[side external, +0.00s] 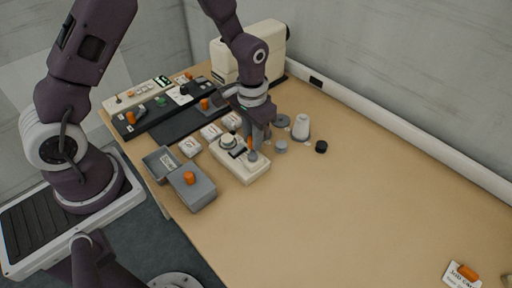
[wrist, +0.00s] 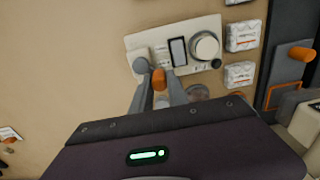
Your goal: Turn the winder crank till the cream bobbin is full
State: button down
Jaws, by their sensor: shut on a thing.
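The cream winder (side external: 232,164) stands on the table beneath my gripper (side external: 257,140); the wrist view shows it from above (wrist: 151,43). A round pale bobbin (wrist: 206,46) sits at its right end in the wrist view, with a dark display window (wrist: 178,51) beside it. How full the bobbin is, I cannot tell. The crank's grey hub (wrist: 140,66) is at the other end. My gripper's two fingers (wrist: 160,84) are shut on the orange crank knob (wrist: 159,77). The fingers hide part of the crank in the side view.
A white cone (side external: 302,126) and a black cap (side external: 321,147) stand right of the winder. White labelled packs (side external: 211,131) and a grey box (side external: 193,191) with an orange knob are close on the left. A cream machine (side external: 235,62) stands behind. The table's right side is mostly clear.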

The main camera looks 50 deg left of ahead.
jog(key=shift+w+d, duration=0.35)
jog(key=shift+d, duration=0.65)
jog(key=shift+d, duration=0.2)
jog(key=c, duration=1.3)
grip_release()
jog(key=shift+w, duration=0.1)
jog(key=shift+r, duration=3.5)
